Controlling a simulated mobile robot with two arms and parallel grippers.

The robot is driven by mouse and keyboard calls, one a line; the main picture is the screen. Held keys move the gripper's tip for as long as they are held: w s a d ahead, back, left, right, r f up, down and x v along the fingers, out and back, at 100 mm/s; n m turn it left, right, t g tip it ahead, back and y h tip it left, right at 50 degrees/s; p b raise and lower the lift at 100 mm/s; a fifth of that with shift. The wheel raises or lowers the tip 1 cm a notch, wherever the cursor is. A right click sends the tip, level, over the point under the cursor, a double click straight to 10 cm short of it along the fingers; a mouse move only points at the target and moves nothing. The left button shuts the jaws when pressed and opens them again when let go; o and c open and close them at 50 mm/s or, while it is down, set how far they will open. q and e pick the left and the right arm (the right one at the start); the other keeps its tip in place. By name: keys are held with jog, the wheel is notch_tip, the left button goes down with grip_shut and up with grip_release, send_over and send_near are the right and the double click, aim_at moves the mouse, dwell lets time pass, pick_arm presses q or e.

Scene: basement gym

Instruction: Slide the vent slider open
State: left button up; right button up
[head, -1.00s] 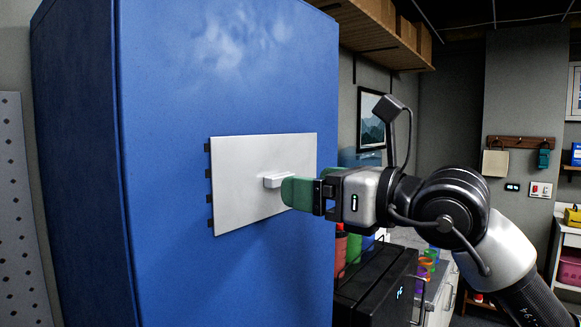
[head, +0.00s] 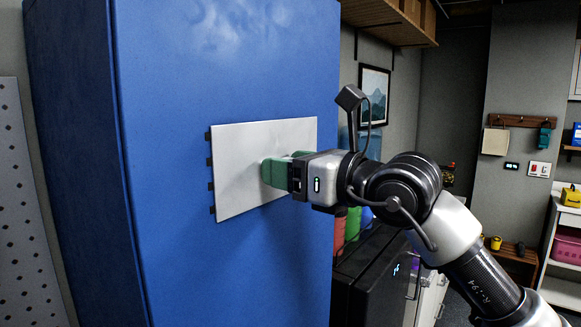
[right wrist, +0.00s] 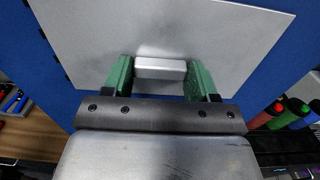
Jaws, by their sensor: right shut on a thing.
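The vent slider is a flat light-grey plate (head: 238,172) on the front of a tall blue cabinet (head: 200,80). Dark slot ends show along its left edge. A small pale block handle (right wrist: 160,70) sticks out of the plate; in the head view it is mostly hidden by my fingers. My right gripper (head: 277,172) has green fingers and is shut on the handle, one finger on each side, as the right wrist view (right wrist: 160,76) shows. My left gripper is not in view.
A black machine (head: 372,275) stands right of the cabinet, below my right arm. Red and green bottles (head: 353,223) stand close behind it. A grey perforated panel (head: 25,210) is at the far left. The blue cabinet front around the plate is clear.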

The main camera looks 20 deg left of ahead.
aim_at(273, 85)
jog(key=shift+c, duration=1.4)
notch_tip(273, 85, up, 11)
jog(key=shift+r+p, duration=0.2)
jog(key=shift+p, duration=1.05)
jog(key=shift+d+r, duration=0.1)
jog(key=shift+r, duration=0.05)
jog(key=o, duration=1.3)
